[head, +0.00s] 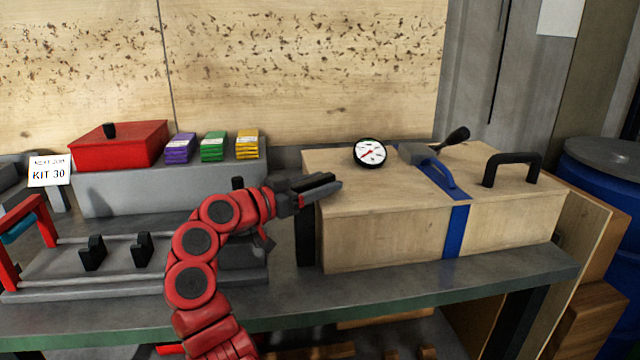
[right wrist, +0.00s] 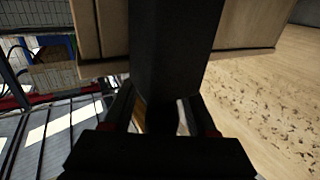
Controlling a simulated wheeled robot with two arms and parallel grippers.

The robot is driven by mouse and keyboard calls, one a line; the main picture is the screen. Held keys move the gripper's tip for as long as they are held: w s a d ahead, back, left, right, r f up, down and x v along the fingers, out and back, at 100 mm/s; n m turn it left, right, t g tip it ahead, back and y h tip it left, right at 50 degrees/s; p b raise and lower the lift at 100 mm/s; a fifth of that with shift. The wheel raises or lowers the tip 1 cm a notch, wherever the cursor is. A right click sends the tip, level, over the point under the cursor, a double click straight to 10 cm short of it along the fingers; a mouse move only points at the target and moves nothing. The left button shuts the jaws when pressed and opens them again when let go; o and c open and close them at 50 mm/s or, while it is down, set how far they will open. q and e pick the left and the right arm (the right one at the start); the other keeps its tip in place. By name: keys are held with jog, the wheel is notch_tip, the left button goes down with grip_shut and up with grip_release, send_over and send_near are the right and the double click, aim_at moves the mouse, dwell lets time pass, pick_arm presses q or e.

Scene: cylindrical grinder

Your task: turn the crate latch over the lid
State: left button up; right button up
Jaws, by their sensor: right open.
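The wooden crate (head: 390,238) stands on the bench at the right, its lid (head: 330,165) closed and flat on top. A black upright bar (head: 305,235), which looks like the latch, is at the crate's left end. My right gripper (head: 322,188) is at that end, just above the bar's visible part. In the right wrist view a dark bar (right wrist: 170,50) runs between the fingers of my open right gripper (right wrist: 163,115), with the crate's wood (right wrist: 238,35) behind it. Whether the fingers touch the bar is hidden. My left gripper is out of view.
On the lid are a dial gauge (head: 370,152), a black handle (head: 512,168) and a grey tool with a black knob (head: 455,136). A blue strap (head: 456,230) crosses the crate. A red box (head: 120,146) and coloured packs (head: 213,147) sit left. A blue drum (head: 600,180) stands right.

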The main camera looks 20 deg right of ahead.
jog(key=p+v, duration=0.2)
jog(key=v, duration=1.5)
jog(key=shift+a, duration=0.25)
